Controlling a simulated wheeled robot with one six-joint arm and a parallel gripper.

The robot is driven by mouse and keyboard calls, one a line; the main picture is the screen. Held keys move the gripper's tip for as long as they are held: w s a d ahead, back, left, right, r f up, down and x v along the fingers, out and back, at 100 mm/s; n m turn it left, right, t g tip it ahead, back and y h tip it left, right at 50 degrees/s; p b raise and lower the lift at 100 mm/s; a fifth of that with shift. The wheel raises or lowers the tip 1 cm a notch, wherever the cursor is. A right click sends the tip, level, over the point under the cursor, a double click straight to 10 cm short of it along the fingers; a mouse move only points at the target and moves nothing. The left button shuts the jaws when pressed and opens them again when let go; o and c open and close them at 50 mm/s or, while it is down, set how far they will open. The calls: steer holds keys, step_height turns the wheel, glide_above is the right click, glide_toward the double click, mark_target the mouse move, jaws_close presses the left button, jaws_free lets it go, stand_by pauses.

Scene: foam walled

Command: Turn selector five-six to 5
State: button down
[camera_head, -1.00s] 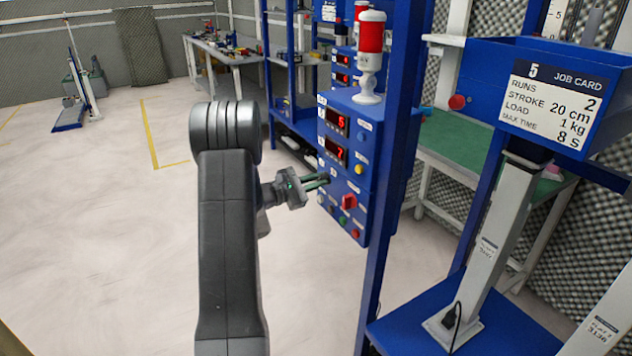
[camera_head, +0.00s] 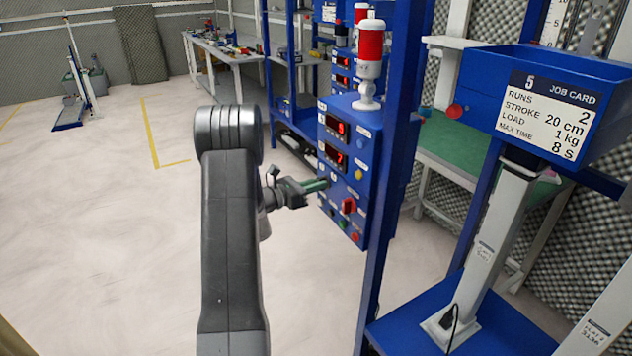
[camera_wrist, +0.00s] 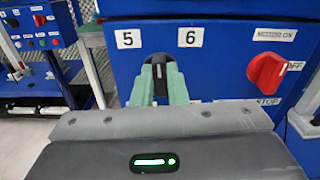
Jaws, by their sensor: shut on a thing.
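The selector (camera_wrist: 159,64) is a black knob on the blue panel, between the white label 5 (camera_wrist: 128,39) on its left and the label 6 (camera_wrist: 191,37) on its right. A small white mark on the knob points roughly straight up, toward neither label clearly. My gripper (camera_wrist: 159,82) has its green fingers on both sides of the knob and is shut on it. In the head view my gripper (camera_head: 324,184) reaches the left side of the blue control box (camera_head: 365,135). The selector is hidden there.
A red rotary switch (camera_wrist: 267,71) sits close to the right of the selector; it also shows in the head view (camera_head: 348,206). Red displays (camera_head: 334,155) and a red-topped lamp (camera_head: 369,45) are above. A blue post (camera_head: 385,200) stands right of the box.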

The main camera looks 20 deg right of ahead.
steer(key=n+p, duration=0.2)
steer(key=n, duration=0.3)
steer(key=shift+w+p, duration=0.1)
steer(key=shift+p, duration=0.2)
stand_by(0.4)
steer(key=c, duration=1.4)
jaws_free()
steer(key=shift+c, duration=0.2)
steer(key=s+a, duration=0.1)
steer(key=a, duration=1.3)
steer(key=shift+b, duration=0.4)
steer(key=shift+d, duration=0.15)
